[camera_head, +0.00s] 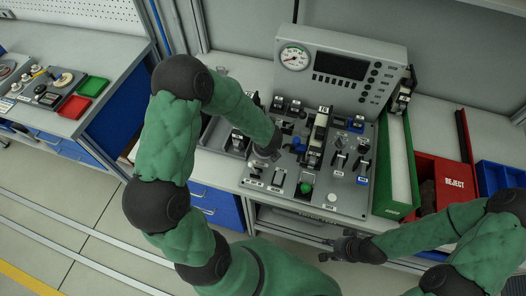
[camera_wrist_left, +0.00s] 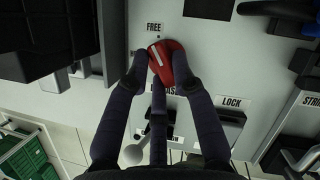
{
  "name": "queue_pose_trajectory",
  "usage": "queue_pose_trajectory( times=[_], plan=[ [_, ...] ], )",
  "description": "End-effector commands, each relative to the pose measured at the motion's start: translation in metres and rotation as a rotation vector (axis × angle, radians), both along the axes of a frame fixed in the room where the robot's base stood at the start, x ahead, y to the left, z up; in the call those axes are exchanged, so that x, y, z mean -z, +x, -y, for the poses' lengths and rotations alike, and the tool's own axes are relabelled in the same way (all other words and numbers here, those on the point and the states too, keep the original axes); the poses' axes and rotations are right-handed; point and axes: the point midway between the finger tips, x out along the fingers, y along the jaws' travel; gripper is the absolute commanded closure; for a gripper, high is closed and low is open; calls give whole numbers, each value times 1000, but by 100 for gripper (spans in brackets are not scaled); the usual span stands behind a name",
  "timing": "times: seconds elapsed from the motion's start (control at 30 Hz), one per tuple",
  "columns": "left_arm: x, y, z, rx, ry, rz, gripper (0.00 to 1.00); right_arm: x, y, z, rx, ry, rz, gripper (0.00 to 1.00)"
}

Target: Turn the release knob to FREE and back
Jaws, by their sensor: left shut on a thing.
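The red release knob (camera_wrist_left: 175,57) shows in the left wrist view just below the FREE label (camera_wrist_left: 153,27). A white pointer line on it slants up and left, roughly toward FREE. My left gripper (camera_wrist_left: 163,72) is shut on the knob, one finger on each side. A LOCK label (camera_wrist_left: 231,103) sits lower right of it. In the head view my left gripper (camera_head: 266,153) is at the left part of the control panel (camera_head: 335,190), and my arm and hand hide the knob. My right gripper (camera_head: 327,249) is open and empty in front of the panel's front edge.
A gauge console (camera_head: 340,42) stands behind the panel. Several levers and switches crowd the panel. A green bin (camera_head: 395,165), a red REJECT bin (camera_head: 450,180) and a blue bin (camera_head: 500,178) stand to the right. The floor at front left is clear.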

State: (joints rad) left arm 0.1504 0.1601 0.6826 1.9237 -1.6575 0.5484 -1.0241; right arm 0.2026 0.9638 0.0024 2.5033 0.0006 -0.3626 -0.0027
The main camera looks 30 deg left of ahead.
Motion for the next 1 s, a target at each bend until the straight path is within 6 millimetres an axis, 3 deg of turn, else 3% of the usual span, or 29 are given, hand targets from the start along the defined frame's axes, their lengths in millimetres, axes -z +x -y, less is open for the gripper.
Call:
queue_pose_trajectory(
  times=[0.53, 0.57, 0.63, 1.0],
  plan=[
    [-4, 5, -5, 21, 9, 9, 100, 1, 0, 0, 0, 0, 0, 60],
    [-4, 5, -5, 21, 10, 10, 69, 1, 0, 0, 0, 0, 0, 60],
    [-4, 4, -5, 20, 9, 10, 51, 1, 0, 0, 0, 0, 0, 60],
    [-3, 2, -1, 24, 2, 5, 51, 1, 0, 0, 0, 0, 0, 60]
  ],
)
